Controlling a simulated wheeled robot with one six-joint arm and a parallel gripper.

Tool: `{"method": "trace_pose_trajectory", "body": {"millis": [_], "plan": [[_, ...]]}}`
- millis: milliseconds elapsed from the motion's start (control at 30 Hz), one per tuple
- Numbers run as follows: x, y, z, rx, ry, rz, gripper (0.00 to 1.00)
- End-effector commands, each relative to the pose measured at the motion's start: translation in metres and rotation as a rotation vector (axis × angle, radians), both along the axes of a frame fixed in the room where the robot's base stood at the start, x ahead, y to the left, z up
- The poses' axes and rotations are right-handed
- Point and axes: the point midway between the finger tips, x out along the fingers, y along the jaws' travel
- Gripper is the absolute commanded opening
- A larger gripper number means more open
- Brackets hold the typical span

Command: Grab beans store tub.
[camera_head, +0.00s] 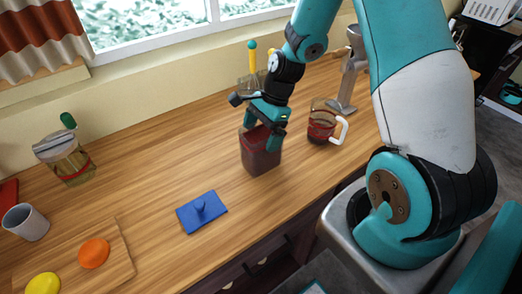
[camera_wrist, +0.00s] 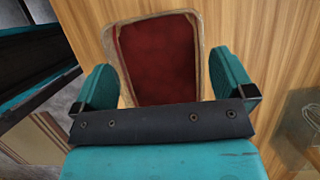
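The beans store tub (camera_head: 261,158) is a clear, roughly box-shaped container with dark red contents, upright at the middle of the wooden counter. My gripper (camera_head: 264,134) points down over it in the head view. In the wrist view the tub (camera_wrist: 158,62) lies between the two teal fingers of my gripper (camera_wrist: 164,82), one on each side. A thin strip of wood shows between the tub and the right finger. The left finger overlaps the tub's pale rim, so contact there is unclear. The tub's top is open and its contents are visible.
A blue lid with a knob (camera_head: 202,213) lies in front of the tub. A glass jug (camera_head: 321,124) with a white handle stands to its right.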

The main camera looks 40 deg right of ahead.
Motion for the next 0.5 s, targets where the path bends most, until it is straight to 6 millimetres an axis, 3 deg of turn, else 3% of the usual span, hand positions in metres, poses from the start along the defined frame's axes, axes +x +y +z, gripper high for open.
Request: {"method": "trace_pose_trajectory", "body": {"millis": [33,67,400,500], "plan": [[0.0,0.0,0.0,0.0,0.0,0.0,0.91],[0.0,0.0,0.0,0.0,0.0,0.0,0.84],[-0.0002,0.0,0.0,0.0,0.001,0.0,0.06],[0.0002,0.0001,0.0007,0.001,0.0,0.001,0.05]]}}
